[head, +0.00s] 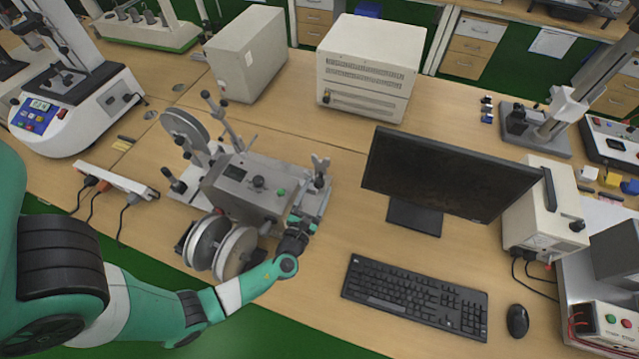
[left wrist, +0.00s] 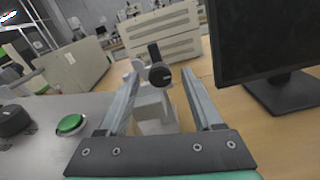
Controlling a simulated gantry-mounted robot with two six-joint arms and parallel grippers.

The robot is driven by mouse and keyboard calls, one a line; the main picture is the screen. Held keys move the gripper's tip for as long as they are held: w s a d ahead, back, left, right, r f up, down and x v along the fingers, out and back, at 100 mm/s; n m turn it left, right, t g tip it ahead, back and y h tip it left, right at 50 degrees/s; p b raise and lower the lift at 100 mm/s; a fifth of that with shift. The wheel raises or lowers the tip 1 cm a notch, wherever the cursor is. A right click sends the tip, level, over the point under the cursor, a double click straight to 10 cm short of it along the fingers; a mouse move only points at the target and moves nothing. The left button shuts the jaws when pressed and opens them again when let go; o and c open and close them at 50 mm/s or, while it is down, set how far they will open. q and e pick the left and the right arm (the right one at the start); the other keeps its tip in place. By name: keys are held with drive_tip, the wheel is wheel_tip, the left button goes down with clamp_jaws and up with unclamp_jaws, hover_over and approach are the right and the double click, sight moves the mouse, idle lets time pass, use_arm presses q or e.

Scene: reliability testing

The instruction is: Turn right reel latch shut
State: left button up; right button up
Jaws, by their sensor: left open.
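The reel machine (head: 243,187) is a grey box with a green button, a dark knob and several grey reels. At its right end stands a small grey upright fitting (head: 320,168) that looks like the right reel latch. In the left wrist view a black lever with a round knob (left wrist: 160,74) sits on a light grey block (left wrist: 154,106), seen between the fingers. My left gripper (head: 308,200) is open at the machine's right front corner. Its fingers (left wrist: 158,100) are spread on either side of the lever and look apart from it. My right gripper is in neither view.
A monitor (head: 448,175), keyboard (head: 414,296) and mouse (head: 517,320) stand right of the machine. Two pale cabinets, one a vented box (head: 368,65), stand behind. A green button (left wrist: 71,124) is close left of the fingers. Bare table lies between machine and monitor.

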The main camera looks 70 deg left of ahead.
use_arm(q)
drive_tip(key=shift+w+a, duration=0.1)
drive_tip(key=shift+c, duration=0.9)
clamp_jaws()
